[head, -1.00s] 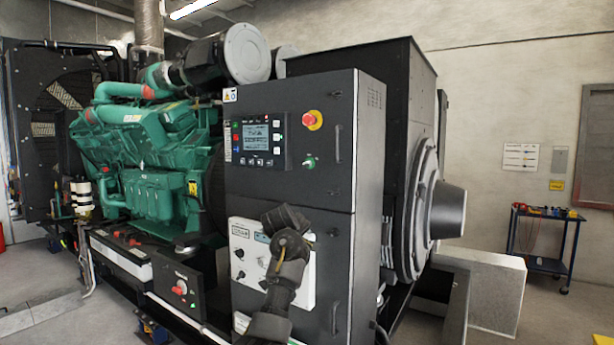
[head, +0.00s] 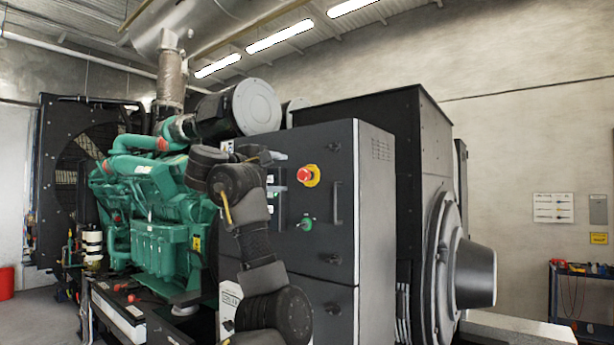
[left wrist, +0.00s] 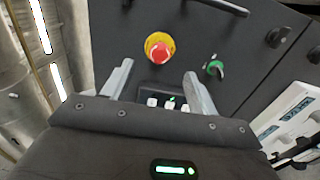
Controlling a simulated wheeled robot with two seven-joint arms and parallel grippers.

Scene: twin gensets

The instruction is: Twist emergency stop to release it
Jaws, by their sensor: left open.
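The emergency stop (head: 306,174) is a red mushroom button on a yellow ring, high on the front of the dark control cabinet (head: 345,215). In the left wrist view the emergency stop (left wrist: 160,48) shows beyond the fingertips, a little left of centre between them. My left gripper (head: 277,156) is left of the button in the head view, at about its height, and apart from it. In the left wrist view the left gripper (left wrist: 158,75) has its two fingers spread with nothing between them. My left arm hides most of the cabinet's display. My right gripper is not in view.
A green selector knob (head: 306,222) sits below the button, and a dark door handle (head: 337,203) is to its right. The green engine (head: 150,215) stands left of the cabinet. The generator housing (head: 470,275) is to the right. Space before the button looks free.

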